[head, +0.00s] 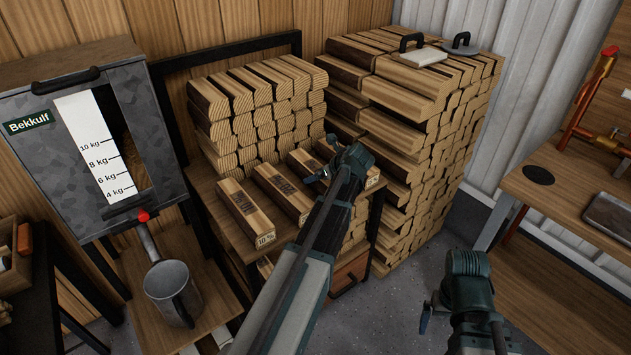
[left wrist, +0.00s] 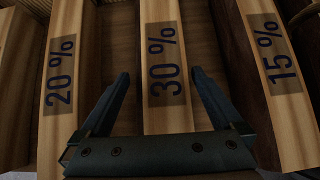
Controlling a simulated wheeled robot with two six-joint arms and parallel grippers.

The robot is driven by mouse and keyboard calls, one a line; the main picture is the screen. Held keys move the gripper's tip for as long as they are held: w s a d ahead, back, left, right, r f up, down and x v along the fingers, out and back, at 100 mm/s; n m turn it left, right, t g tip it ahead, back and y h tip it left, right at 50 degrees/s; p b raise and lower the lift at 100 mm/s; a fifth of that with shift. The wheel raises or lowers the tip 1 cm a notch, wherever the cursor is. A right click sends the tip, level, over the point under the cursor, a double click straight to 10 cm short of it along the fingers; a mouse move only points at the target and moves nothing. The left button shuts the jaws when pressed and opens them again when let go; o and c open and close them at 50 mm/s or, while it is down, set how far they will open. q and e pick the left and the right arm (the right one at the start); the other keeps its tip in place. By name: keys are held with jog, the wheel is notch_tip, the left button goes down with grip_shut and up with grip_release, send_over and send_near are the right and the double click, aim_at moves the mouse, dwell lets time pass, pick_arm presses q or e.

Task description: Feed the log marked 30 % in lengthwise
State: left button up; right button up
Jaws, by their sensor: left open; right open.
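The log marked 30 % (left wrist: 163,60) lies in the middle of the left wrist view, label up, on a wooden top. In the head view it appears to be the third log in the row (head: 303,164), partly hidden by my left arm. My left gripper (left wrist: 160,92) is open, with one finger on each side of this log; I cannot tell whether they touch it. My left gripper in the head view (head: 322,177) is over the row, largely covered by its wrist. My right gripper (head: 425,318) is open and empty at lower right, away from the logs.
Logs marked 20 % (left wrist: 60,70) and 15 % (left wrist: 272,60) flank it closely. The 10 % log (head: 245,212) is leftmost. Stacked firewood (head: 425,120) stands behind and right. A Bekkulf hopper (head: 90,140) and a metal jug (head: 172,290) are left; a workbench (head: 570,190) is right.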

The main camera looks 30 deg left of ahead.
pick_arm(q)
jog(key=b+x, duration=0.1)
jog(key=x, duration=0.1)
jog(key=shift+a+f, duration=0.2)
jog(key=shift+f, duration=0.05)
jog(key=shift+c, duration=0.3)
grip_shut()
